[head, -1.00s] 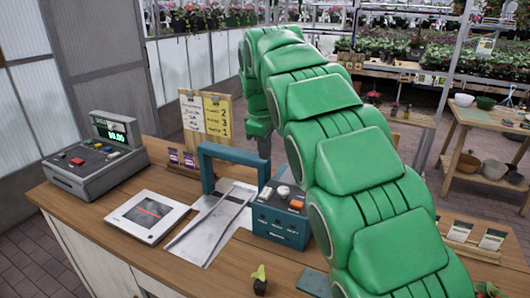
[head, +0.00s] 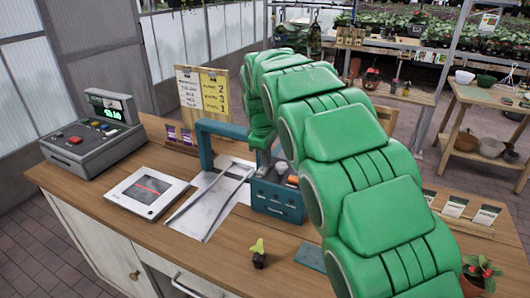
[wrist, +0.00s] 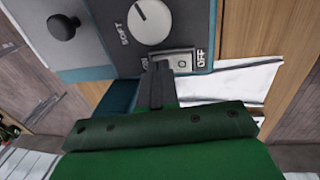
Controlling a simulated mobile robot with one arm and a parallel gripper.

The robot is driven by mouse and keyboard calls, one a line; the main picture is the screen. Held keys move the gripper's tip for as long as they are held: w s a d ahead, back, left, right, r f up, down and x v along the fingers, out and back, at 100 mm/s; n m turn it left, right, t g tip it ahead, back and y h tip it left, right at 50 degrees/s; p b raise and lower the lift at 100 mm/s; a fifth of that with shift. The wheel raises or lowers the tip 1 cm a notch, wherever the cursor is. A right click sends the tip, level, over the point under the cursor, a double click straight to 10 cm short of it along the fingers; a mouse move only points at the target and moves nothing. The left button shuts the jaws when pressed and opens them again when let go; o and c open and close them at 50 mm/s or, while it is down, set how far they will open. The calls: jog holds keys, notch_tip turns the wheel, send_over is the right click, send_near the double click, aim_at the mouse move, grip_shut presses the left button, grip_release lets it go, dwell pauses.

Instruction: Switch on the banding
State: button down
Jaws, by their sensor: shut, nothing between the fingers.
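The banding machine is a teal arch (head: 222,128) with a teal control box (head: 278,204) on the wooden counter. In the wrist view its grey panel (wrist: 205,25) carries a rocker switch (wrist: 184,62), with OFF at its right end and a partly hidden label at its left. A white dial (wrist: 150,20) marked SOFT sits beside the switch. My gripper (wrist: 160,66) is shut and empty, its tips over the switch's left end. I cannot tell whether they touch it. In the head view my green arm reaches down behind the box, and the fingertips are hard to make out.
A cash register (head: 92,138), a scanner plate (head: 147,191) and a price board (head: 203,90) stand on the counter at left and back.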

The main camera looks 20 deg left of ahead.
jog(key=shift+f, duration=0.15)
dwell(0.3)
jog(key=shift+f, duration=0.15)
jog(key=shift+s+r, duration=0.3)
jog(key=shift+s, duration=0.45)
notch_tip(320, 180, up, 14)
jog(key=s, duration=0.2)
dwell(0.7)
dwell(0.5)
